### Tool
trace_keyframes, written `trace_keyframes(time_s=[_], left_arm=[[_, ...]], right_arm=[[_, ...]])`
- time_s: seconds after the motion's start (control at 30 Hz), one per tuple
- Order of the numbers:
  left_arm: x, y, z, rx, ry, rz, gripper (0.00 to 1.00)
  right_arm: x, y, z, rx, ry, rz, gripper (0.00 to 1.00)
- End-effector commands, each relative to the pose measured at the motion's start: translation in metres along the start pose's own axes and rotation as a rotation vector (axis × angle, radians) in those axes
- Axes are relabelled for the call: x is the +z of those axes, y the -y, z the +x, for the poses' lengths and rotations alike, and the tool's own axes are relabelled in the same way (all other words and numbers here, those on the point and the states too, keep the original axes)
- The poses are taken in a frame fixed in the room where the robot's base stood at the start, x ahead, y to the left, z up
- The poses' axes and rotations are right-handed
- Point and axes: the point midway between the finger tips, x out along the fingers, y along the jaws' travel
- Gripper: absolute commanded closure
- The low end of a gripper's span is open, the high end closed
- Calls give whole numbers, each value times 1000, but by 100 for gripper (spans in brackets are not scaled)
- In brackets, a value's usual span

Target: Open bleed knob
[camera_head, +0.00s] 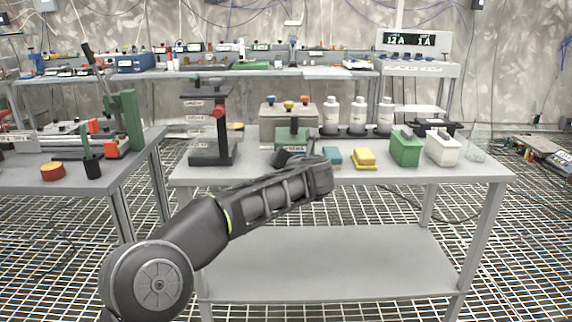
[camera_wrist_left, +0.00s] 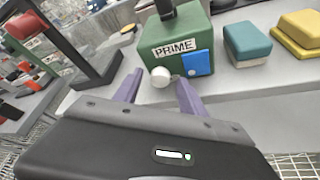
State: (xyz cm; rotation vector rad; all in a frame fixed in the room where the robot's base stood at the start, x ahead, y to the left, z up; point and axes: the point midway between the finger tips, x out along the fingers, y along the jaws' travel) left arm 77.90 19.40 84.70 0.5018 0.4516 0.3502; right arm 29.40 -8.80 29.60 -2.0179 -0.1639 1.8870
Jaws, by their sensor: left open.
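A green box labelled PRIME (camera_wrist_left: 180,42) stands near the table's front edge, with a dark post on top and a blue plate (camera_wrist_left: 197,63) on its front. A round white knob (camera_wrist_left: 160,77) sits low on its front. I see no label that names it the bleed knob. My left gripper (camera_wrist_left: 156,86) is open, its two purple fingers pointing at the box, one on each side of the knob. I cannot tell whether they touch it. In the head view my arm and gripper (camera_head: 296,160) partly hide the green box (camera_head: 293,134). My right gripper is not in view.
A teal block (camera_head: 332,156) and a yellow block (camera_head: 364,158) lie right of the box, then a green container (camera_head: 405,150) and a white one (camera_head: 442,148). A dark stand with a red part (camera_head: 212,125) is on the left. White bottles (camera_head: 358,113) stand behind.

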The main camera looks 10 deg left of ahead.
Motion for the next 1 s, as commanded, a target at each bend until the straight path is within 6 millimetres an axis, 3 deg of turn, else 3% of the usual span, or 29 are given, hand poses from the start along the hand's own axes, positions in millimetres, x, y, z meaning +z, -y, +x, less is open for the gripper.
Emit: trace_keyframes(time_s=[0.27, 0.63, 1.0], left_arm=[[2, 0, -14, 0, 2, 1, 51], [1, 0, -71, -1, 2, 1, 51], [0, 0, -78, 0, 0, 0, 51]], right_arm=[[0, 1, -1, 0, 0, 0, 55], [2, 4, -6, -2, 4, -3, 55], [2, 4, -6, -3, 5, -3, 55]])
